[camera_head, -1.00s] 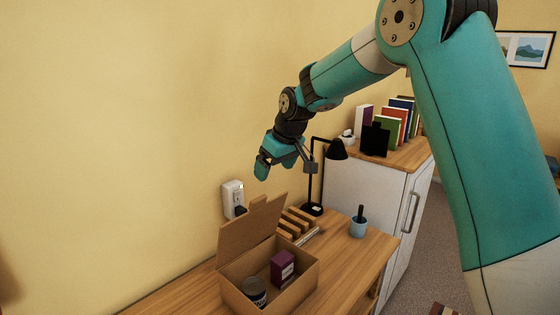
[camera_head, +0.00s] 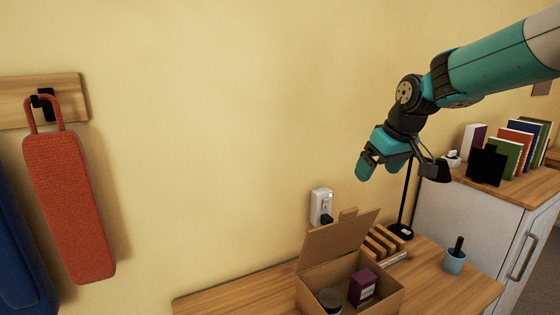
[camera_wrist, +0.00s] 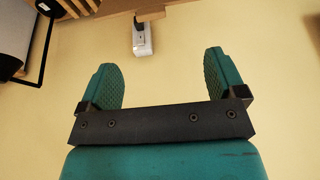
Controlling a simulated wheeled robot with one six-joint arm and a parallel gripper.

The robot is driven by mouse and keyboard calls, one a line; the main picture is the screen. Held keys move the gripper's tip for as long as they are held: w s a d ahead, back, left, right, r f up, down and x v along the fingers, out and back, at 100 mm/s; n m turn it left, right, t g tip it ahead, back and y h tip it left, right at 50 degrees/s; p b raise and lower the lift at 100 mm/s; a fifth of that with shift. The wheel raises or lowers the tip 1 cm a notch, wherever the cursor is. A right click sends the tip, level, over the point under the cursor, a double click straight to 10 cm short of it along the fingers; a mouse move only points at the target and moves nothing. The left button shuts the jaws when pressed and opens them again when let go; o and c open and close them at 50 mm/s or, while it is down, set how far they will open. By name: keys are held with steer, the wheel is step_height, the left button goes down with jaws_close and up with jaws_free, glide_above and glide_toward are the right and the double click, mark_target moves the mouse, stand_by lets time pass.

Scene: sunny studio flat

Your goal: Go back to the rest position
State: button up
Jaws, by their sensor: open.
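My gripper (camera_head: 377,172) is in the air in front of the yellow wall, above the open cardboard box and left of the black desk lamp (camera_head: 408,195). In the wrist view my gripper (camera_wrist: 163,78) has its two teal fingers wide apart, with nothing between them but wall. The cardboard box (camera_head: 385,304) stands on the wooden desk (camera_head: 240,291) with its lid up. It holds a dark can (camera_head: 330,300) and a purple carton (camera_head: 362,287).
A wall socket (camera_head: 321,207) with a plug is behind the box; it also shows in the wrist view (camera_wrist: 142,42). A blue cup (camera_head: 454,261) stands on the desk. A white cabinet (camera_head: 470,222) with books (camera_head: 520,140) is at right. An orange bag (camera_head: 70,205) hangs at left.

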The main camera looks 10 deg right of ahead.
steer(key=s+a+f+n+g, duration=0.1)
steer(key=s+a, duration=0.3)
steer(key=s, duration=0.7)
steer(key=s+a+f+n+g+y, duration=0.1)
steer(key=s+a, duration=0.4)
steer(key=s, duration=0.6)
steer(key=s+a+f+g+y, duration=0.1)
steer(key=s+a, duration=0.3)
steer(key=s, duration=0.7)
steer(key=shift+s+a+f+n+g+b, duration=0.15)
steer(key=shift+a+f+n+g+b, duration=0.3)
steer(key=shift+f, duration=0.25)
